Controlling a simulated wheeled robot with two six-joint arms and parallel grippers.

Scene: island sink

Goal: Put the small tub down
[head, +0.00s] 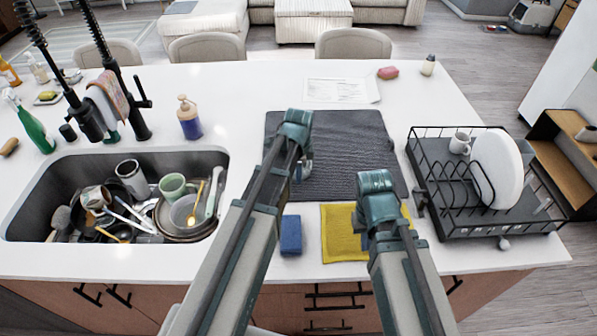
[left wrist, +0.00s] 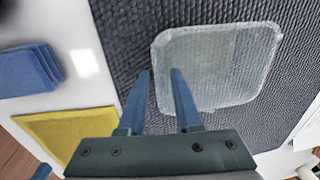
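The small tub (left wrist: 215,65) is clear and squarish with rounded corners. In the left wrist view it appears to rest on the dark ribbed mat (left wrist: 115,45). My left gripper (left wrist: 160,75) is at its near left edge, with a visible gap between its fingers and the tub's side wall between them. In the head view my left gripper (head: 303,168) is over the mat (head: 350,150), and I cannot make out the tub there. My right gripper (head: 360,222) is over the yellow cloth (head: 338,240); its fingers are mostly hidden.
A blue sponge (head: 290,235) lies left of the cloth. A black dish rack (head: 465,225) with a white plate (head: 497,170) and mug (head: 460,142) stands right. The sink (head: 45,190) at left is full of dishes. A soap bottle (head: 189,120) stands behind it.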

